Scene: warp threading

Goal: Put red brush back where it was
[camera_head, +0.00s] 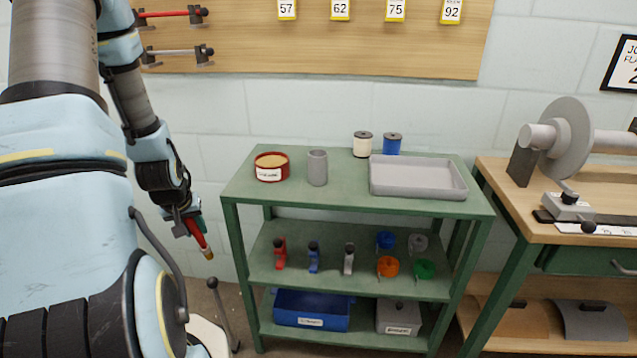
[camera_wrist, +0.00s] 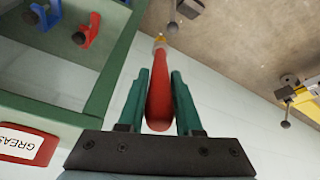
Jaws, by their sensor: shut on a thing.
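The red brush (camera_wrist: 159,95) is between the green fingers of my gripper (camera_wrist: 160,102) in the wrist view. My gripper is shut on it, and its tan tip points away from the palm. In the head view the red brush (camera_head: 198,236) hangs tilted with its tip downward from my gripper (camera_head: 189,222). It is in the air left of the green shelf unit (camera_head: 229,195), apart from it. The place where the brush was before cannot be told from these frames.
On the top shelf stand a red grease tin (camera_head: 271,174), an empty-looking grey cup (camera_head: 317,168), two spools and a grey tray (camera_head: 418,192). Several small tools and coloured reels fill the middle shelf. A wooden workbench (camera_head: 510,200) stands at the right.

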